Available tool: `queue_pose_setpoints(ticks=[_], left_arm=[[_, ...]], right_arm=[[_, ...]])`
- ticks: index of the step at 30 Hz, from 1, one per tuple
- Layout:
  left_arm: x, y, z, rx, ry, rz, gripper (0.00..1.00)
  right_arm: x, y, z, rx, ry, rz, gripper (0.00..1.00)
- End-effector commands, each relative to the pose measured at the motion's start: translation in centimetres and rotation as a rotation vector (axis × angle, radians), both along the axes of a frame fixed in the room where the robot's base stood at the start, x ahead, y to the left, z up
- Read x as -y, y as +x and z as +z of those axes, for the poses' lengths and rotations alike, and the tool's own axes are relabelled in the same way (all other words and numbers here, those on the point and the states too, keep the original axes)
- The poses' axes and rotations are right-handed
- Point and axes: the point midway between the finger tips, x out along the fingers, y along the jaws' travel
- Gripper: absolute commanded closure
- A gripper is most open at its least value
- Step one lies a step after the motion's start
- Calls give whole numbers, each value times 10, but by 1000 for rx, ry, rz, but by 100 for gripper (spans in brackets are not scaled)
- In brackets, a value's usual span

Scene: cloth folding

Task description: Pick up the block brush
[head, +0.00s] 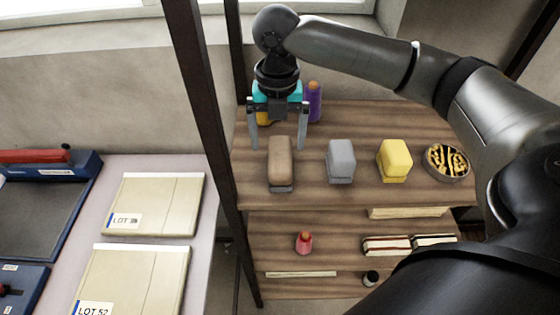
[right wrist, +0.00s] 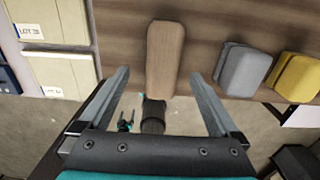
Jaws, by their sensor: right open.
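The block brush (head: 281,158) has a long brown wooden block on top and a grey underside. It lies on the upper wooden shelf, left of a grey block. My right gripper (head: 278,143) is open and empty at the brush, its fingers pointing down on either side of the brush's far part in the head view. In the right wrist view the brush (right wrist: 165,55) shows between the two fingertips, with a gap on each side. I cannot tell the exact height of the fingertips over the shelf.
A grey brush-like block (head: 341,160), a yellow one (head: 394,160) and a round tin (head: 447,162) stand right of the brush. A purple bottle (head: 313,102) stands behind. A dark shelf post (head: 205,100) rises at left. The lower shelf holds a red bottle (head: 304,242).

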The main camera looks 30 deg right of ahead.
Motion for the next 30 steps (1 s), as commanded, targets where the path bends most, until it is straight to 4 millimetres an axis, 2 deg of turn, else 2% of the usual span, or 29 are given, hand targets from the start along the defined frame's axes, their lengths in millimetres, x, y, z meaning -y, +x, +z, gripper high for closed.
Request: queue_pose_setpoints(ticks=[8,15,24,30], left_arm=[[2,20,1,33,-4,0,8],[2,21,0,35,-4,0,8],[1,17,0,27,-3,1,8],[1,14,0,23,-2,2,8]], right_arm=[[3,-2,-23,-3,-1,-2,3],[5,-4,-56,-1,0,-1,3],[4,-3,-60,1,-1,0,3],[4,-3,-60,1,0,0,25]])
